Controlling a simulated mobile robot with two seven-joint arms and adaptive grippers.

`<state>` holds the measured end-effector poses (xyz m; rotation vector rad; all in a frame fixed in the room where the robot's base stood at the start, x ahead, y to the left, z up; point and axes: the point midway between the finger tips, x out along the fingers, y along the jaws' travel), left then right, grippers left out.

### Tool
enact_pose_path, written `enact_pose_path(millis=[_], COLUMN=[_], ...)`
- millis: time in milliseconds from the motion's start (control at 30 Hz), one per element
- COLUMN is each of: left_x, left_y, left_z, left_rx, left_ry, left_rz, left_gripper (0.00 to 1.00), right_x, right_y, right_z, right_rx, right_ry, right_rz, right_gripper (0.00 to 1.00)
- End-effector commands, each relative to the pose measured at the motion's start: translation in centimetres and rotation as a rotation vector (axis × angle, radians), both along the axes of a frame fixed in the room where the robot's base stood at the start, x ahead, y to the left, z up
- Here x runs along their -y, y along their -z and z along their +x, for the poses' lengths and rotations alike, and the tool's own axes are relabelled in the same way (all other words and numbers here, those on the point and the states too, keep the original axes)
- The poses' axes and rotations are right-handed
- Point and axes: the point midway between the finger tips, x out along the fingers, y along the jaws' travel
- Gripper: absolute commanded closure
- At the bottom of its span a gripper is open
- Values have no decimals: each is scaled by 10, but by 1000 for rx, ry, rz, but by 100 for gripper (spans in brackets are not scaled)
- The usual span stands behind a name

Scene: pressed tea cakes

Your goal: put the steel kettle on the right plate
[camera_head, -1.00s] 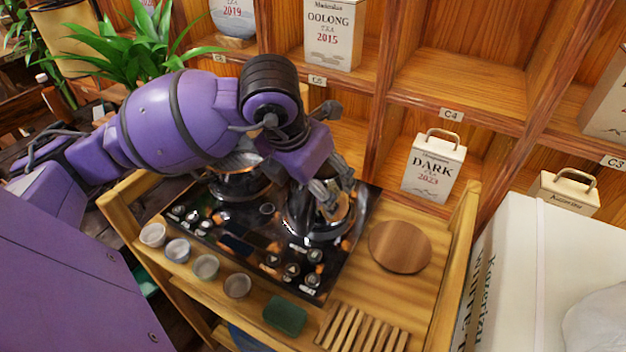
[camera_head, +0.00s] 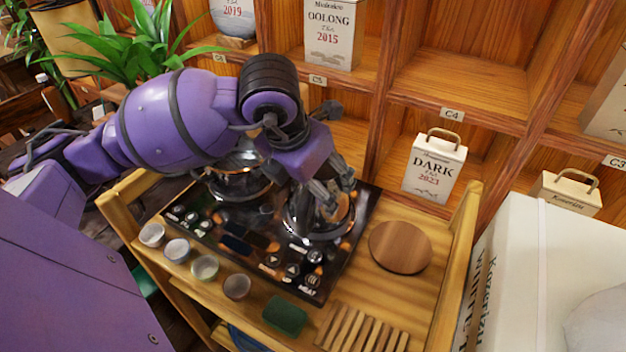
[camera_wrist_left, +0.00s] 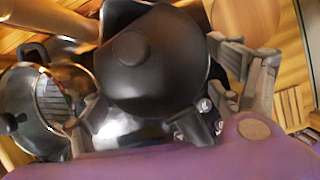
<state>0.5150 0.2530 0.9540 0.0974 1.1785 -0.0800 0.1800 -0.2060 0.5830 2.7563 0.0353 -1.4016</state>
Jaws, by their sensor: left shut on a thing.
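The steel kettle (camera_head: 312,224) is shiny and stands at the right end of the black stove panel (camera_head: 240,243), over the right plate. The plate is hidden under it, and I cannot tell whether the kettle touches it. My left gripper (camera_head: 337,196) comes down on the kettle from above and is shut on it. In the left wrist view the kettle's dark lid with a round knob (camera_wrist_left: 131,47) fills the middle, between the fingers. A second shiny pot (camera_head: 240,184) stands at the panel's left end, partly behind my arm. My right gripper is not in view.
Several small cups (camera_head: 205,267) line the left front edge of the wooden cart. A green block (camera_head: 285,315), a slatted rack (camera_head: 362,330) and a round wooden board (camera_head: 400,247) lie around the panel.

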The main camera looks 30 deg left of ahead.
Motion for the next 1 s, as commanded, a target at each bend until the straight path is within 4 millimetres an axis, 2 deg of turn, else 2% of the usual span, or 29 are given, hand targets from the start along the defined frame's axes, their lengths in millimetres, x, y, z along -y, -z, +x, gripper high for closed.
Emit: enact_pose_path(millis=[300, 567, 600, 667, 1000], left_x=[0, 0, 0, 0, 0], left_y=[4, 9, 9, 8, 11], left_z=[1, 1, 1, 1, -1], left_rx=[5, 5, 5, 5, -4], left_ry=[0, 0, 0, 0, 0], left_rz=[-1, -1, -1, -1, 0], left_gripper=[78, 78, 13, 8, 8], right_x=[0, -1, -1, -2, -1], right_y=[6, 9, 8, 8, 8], right_z=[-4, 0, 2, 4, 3], right_rx=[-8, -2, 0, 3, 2], right_ry=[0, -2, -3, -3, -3], right_rz=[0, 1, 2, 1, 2], right_gripper=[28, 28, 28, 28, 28])
